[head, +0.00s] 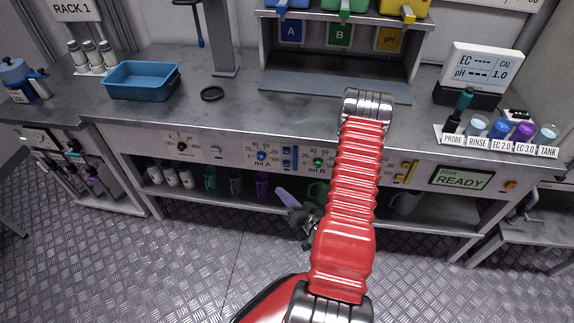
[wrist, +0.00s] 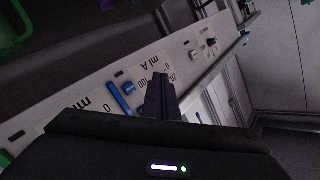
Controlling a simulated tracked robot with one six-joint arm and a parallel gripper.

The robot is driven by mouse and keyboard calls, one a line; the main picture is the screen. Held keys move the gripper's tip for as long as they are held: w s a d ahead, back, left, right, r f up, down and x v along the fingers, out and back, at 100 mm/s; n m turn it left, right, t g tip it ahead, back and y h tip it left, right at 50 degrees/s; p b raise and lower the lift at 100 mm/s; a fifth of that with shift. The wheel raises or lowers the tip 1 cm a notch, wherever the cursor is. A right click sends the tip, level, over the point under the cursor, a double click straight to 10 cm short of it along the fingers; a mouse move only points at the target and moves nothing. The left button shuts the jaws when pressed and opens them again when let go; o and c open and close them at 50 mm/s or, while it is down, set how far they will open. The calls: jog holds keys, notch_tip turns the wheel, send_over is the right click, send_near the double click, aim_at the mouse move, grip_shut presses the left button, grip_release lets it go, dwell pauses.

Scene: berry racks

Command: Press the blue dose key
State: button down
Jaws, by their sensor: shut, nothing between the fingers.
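The blue dose key, a narrow upright blue bar, is on the pale panel just right of the "ml A" dial in the head view (head: 287,158). In the wrist view a long blue bar (wrist: 120,98) shows left of my fingers, with a blue knob (wrist: 128,87) beside it. The dial's blue knob also shows in the head view (head: 261,156). My gripper (wrist: 161,78) is shut and empty, its dark fingers overlapping the dial scale in the picture. No contact with the key is visible. In the head view it sits low in front of the panel, partly behind my red arm.
A green knob (head: 318,162) sits at the "ml B" dial, right of the blue key. A yellow key (head: 405,172) and a display reading "READY" (head: 461,180) are farther right. Bottles stand on the shelf below. A blue tray (head: 143,93) stands on the bench.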

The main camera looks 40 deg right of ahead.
jog(key=shift+d, duration=0.1)
jog(key=w+d, duration=0.5)
jog(key=d, duration=0.1)
jog(key=shift+w+d, duration=0.2)
jog(key=shift+d, duration=0.2)
dwell(0.4)
jog(key=shift+w+d, duration=0.5)
jog(key=shift+d, duration=0.2)
dwell(3.0)
jog(key=shift+s+a, duration=0.55)
jog(key=shift+a, duration=0.15)
jog(key=shift+s+a, duration=0.1)
dwell(0.3)
jog(key=shift+s+a, duration=0.75)
jog(key=shift+a, duration=0.2)
jog(key=shift+s+a, duration=0.7)
jog(key=shift+a, duration=0.25)
